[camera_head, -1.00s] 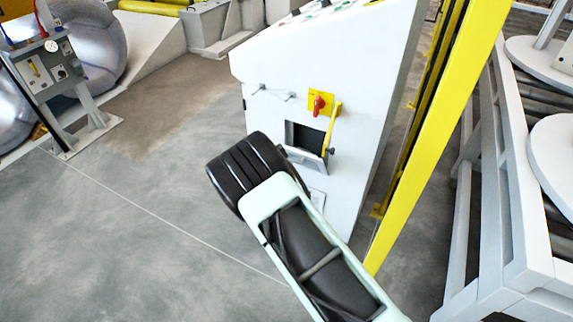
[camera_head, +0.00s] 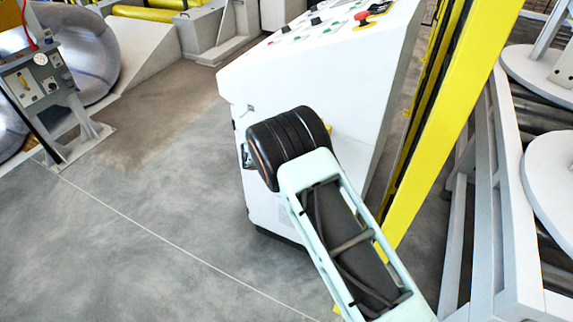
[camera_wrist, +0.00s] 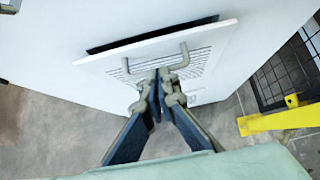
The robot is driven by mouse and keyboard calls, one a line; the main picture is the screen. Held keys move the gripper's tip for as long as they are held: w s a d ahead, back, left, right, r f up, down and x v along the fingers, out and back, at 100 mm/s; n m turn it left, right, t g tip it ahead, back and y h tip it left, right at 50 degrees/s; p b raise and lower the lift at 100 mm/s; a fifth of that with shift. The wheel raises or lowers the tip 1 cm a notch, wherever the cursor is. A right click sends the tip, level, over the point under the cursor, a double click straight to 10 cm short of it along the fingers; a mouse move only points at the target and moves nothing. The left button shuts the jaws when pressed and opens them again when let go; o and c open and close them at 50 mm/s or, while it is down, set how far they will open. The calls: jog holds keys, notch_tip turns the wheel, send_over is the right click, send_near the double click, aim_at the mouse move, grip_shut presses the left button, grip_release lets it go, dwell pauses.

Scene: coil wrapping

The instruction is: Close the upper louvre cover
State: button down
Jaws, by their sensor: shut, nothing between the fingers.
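The upper louvre cover (camera_wrist: 205,47) is a white panel with slats and a grey bar handle in the wrist view. A dark gap (camera_wrist: 140,40) shows along its far edge, so it stands tilted away from the white cabinet (camera_wrist: 255,50). My gripper (camera_wrist: 158,78) is shut and empty, its fingertips over the slats close to the handle. I cannot tell whether they touch the cover. In the head view my arm hides the cover and gripper; the cabinet (camera_head: 290,75) stands behind the arm.
A yellow post (camera_head: 440,130) stands right of the cabinet, beside a white roller frame (camera_head: 490,190). A control stand (camera_head: 50,90) is at the left. Open grey floor (camera_head: 140,235) lies left of the cabinet. A yellow bar (camera_wrist: 275,120) shows in the wrist view.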

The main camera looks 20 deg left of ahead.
jog(key=shift+w+d+r, duration=0.1)
jog(key=shift+w+r, duration=0.05)
jog(key=shift+w, duration=0.35)
jog(key=shift+w+r, duration=0.15)
jog(key=shift+w, duration=0.35)
